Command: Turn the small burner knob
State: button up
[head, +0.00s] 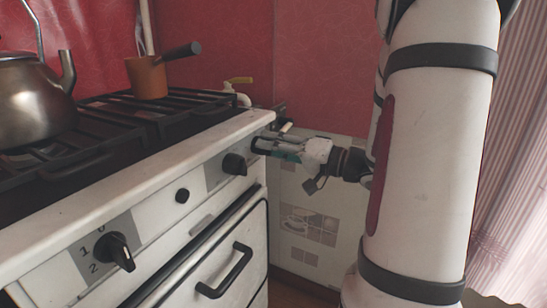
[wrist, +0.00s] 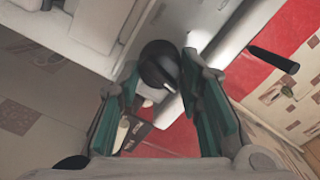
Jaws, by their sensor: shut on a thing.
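The stove front carries a black knob (head: 235,163) at its right end, the one nearest my gripper, and I take it for the small burner knob. A larger black knob (head: 115,250) with printed numbers is at the left. My gripper (head: 256,146) reaches in from the right to the right-end knob. In the wrist view the dark round knob (wrist: 158,65) lies between the tips of my two teal-padded fingers (wrist: 160,72). The fingers are shut on it. The contact itself is partly hidden, and I cannot tell the knob's turn angle.
A small black button (head: 182,195) sits between the knobs. Below is an oven door with a black handle (head: 226,272). On the grates stand a metal kettle (head: 35,95) and an orange pan (head: 148,78).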

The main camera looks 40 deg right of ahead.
jog(key=shift+n, duration=1.2)
jog(key=o, duration=1.2)
jog(key=shift+c, duration=0.2)
jog(key=v, duration=1.2)
